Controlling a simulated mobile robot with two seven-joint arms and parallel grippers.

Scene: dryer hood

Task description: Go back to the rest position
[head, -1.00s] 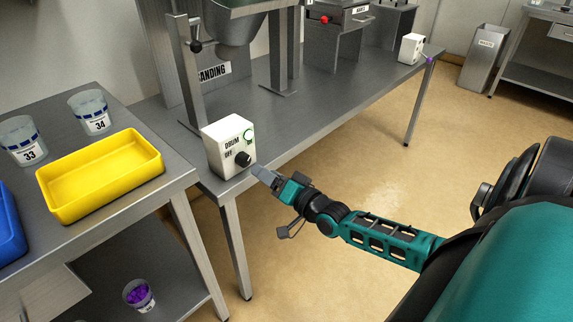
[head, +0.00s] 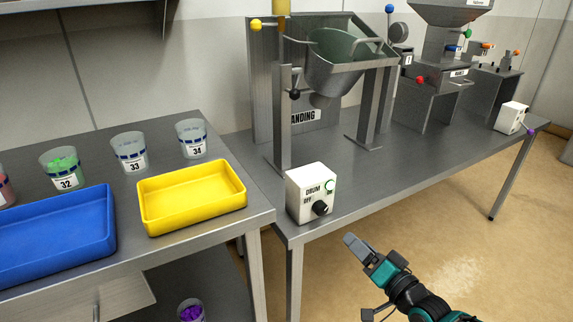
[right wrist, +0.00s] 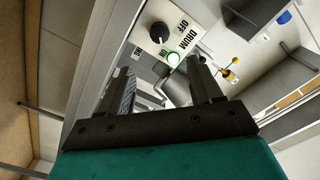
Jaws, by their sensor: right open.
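My right gripper (head: 362,250) is in the lower right of the head view, in front of the table edge and below the white drum switch box (head: 312,194). It is empty and apart from the box. In the right wrist view its two fingers (right wrist: 160,90) stand apart. Beyond them shows the drum box (right wrist: 172,28) with its black knob and a lit green lamp. My left gripper is in neither view.
A steel table (head: 400,160) carries a tilted drum (head: 340,62) and other machines. On the left bench are a yellow tray (head: 192,196), a blue tray (head: 50,235) and several numbered cups, such as cup 34 (head: 191,138). Open floor (head: 480,260) lies at the right.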

